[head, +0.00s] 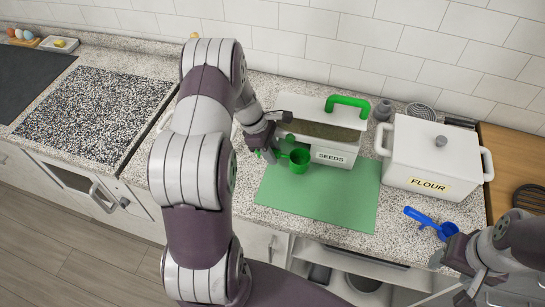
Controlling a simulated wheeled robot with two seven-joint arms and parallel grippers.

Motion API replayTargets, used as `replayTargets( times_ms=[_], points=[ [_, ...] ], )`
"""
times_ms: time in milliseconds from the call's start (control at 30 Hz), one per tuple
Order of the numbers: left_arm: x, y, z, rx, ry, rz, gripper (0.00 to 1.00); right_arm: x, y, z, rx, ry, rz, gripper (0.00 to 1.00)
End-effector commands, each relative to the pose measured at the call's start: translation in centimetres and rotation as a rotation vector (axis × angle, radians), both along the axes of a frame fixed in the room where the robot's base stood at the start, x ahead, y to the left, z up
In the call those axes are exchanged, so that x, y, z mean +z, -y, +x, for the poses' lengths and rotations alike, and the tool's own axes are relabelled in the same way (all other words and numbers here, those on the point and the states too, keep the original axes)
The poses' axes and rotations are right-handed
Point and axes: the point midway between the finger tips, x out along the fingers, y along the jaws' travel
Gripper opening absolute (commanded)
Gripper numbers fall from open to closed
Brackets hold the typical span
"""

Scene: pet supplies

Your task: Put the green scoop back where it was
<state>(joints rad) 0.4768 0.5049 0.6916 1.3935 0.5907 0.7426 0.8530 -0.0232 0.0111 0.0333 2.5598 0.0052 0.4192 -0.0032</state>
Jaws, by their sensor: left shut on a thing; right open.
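A green scoop (299,160) is in my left gripper (274,151), which is shut on its handle. The scoop's cup is in front of the white box labelled SEEDS (345,155), over or near the left back part of the green mat (318,201). I cannot tell whether the cup touches the box or mat. The box is open, with brown seeds inside and a green handle (347,103) at its back. My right gripper (447,262) is open and empty at the lower right, near a blue scoop.
A white lidded FLOUR box (433,160) stands right of the mat. The blue scoop (430,222) lies on the speckled counter in front of it. Grey jars (383,110) stand behind. A wooden board (512,157) is at the right. The mat's middle is clear.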

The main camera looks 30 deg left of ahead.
Motion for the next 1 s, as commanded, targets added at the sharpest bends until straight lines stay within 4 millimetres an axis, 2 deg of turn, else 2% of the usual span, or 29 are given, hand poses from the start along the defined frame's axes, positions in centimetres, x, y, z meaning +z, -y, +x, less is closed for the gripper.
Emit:
replayTargets(
  times_ms=[233,600,633,700,1000],
  points=[
    [-3.6,-0.1,0.0,0.0,-0.001,0.0,0.0,1.2,0.0,0.0,0.0,0.0,0.0,0.59],
    [-4.5,-0.1,0.0,-0.001,0.0,0.0,0.0,0.8,0.0,0.0,0.0,0.0,0.0,0.59],
    [-4.3,-0.1,0.1,-0.001,0.0,0.0,0.37,0.9,0.0,0.0,0.0,0.0,0.0,0.59],
    [-4.3,-0.1,0.0,-0.001,0.0,0.0,0.53,0.9,0.0,0.0,0.0,0.0,0.0,0.59],
    [-3.8,-0.1,0.1,-0.002,0.001,0.001,0.53,1.3,0.0,0.0,0.0,0.0,0.0,0.59]
  ],
)
